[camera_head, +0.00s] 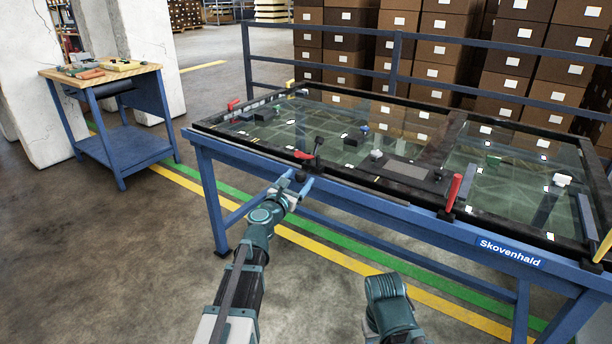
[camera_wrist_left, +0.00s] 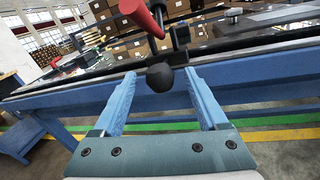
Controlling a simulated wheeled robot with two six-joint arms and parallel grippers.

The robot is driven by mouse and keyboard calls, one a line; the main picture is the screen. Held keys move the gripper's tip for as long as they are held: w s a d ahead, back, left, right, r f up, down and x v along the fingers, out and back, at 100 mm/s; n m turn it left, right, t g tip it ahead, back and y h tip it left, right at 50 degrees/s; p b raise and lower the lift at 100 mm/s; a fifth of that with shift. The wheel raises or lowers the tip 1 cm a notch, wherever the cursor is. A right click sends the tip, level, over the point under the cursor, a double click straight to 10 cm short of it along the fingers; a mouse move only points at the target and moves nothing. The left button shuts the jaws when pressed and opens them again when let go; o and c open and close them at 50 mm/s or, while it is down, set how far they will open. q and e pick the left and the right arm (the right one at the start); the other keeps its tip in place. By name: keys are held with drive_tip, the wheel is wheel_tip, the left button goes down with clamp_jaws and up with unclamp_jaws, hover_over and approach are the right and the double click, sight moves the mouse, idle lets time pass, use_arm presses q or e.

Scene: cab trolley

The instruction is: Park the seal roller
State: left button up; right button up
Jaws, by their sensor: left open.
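My left gripper (camera_head: 297,183) is open at the front edge of the glass-topped table (camera_head: 375,193). A round black knob (camera_wrist_left: 160,77) sits between its two blue fingertips in the left wrist view; both fingers look apart from it. The knob also shows in the head view (camera_head: 299,176). Just behind it a red handle (camera_head: 303,155) and a black upright piece (camera_head: 318,146) stand at the frame's front rail. The red handle (camera_wrist_left: 141,16) looms close above the knob in the wrist view. I cannot tell which part is the seal roller. My right gripper is out of view.
More red handles stand on the frame at the back left (camera_head: 232,104) and front right (camera_head: 454,192). Small blocks lie on the glass. A blue rail (camera_head: 394,60) and stacked boxes (camera_head: 440,45) are behind. A wooden-topped cart (camera_head: 110,74) stands left, with open floor between.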

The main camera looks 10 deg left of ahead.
use_arm(q)
drive_tip(key=shift+w+d, duration=0.15)
drive_tip(key=shift+w, duration=0.95)
clamp_jaws()
idle(0.6)
